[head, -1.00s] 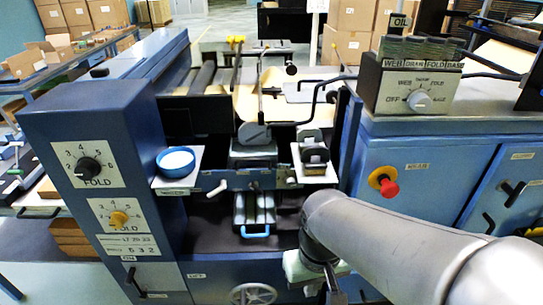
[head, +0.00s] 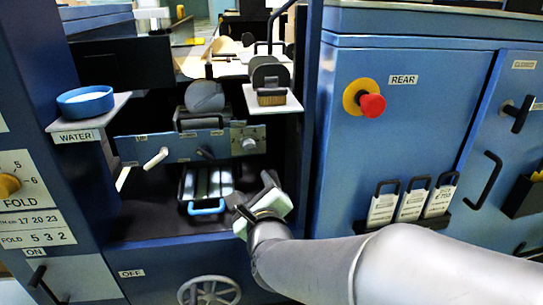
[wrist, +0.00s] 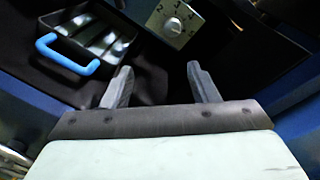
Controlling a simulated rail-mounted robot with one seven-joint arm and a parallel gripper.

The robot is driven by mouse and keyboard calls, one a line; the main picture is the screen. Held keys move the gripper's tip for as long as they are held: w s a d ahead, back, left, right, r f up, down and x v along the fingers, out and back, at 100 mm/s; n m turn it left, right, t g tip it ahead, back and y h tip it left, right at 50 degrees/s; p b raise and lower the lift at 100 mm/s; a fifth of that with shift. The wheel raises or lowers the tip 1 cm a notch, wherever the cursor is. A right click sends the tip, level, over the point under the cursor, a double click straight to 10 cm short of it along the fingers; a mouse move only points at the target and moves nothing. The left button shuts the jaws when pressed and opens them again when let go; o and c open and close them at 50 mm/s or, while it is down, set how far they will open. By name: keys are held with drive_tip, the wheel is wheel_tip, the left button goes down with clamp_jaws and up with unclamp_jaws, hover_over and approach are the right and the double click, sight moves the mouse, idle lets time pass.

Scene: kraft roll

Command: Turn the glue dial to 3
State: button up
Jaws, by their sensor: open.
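A small pale dial plate with a round grey knob (head: 248,143) is on the blue crossbar inside the machine bay. The same dial (wrist: 173,28) shows at the top of the wrist view, with 2, 3 and 4 readable. I cannot read a glue label or tell where the knob points. My gripper (head: 258,193) is below the dial, in front of the bay. In the wrist view my gripper (wrist: 160,80) has its two fingers apart with nothing between them. The dial is beyond the fingertips and apart from them.
A tray with a blue handle (head: 207,211) sits left of my gripper. A white lever (head: 155,158) sticks out left of the dial. A yellow FOLD knob (head: 8,185) is at the far left. A red stop button (head: 372,105) is on the right cabinet. A handwheel (head: 209,292) is below.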

drive_tip(key=m+t, duration=0.1)
drive_tip(key=m, duration=0.1)
drive_tip(key=p, duration=1.5)
approach(250, 148)
drive_tip(key=shift+m, duration=0.3)
drive_tip(key=w, duration=0.3)
drive_tip(key=w+a, duration=0.1)
drive_tip(key=w, duration=0.5)
drive_tip(key=shift+w+a+f, duration=0.1)
drive_tip(key=shift+a+f, duration=0.05)
drive_tip(key=shift+a, duration=0.1)
drive_tip(key=c, duration=1)
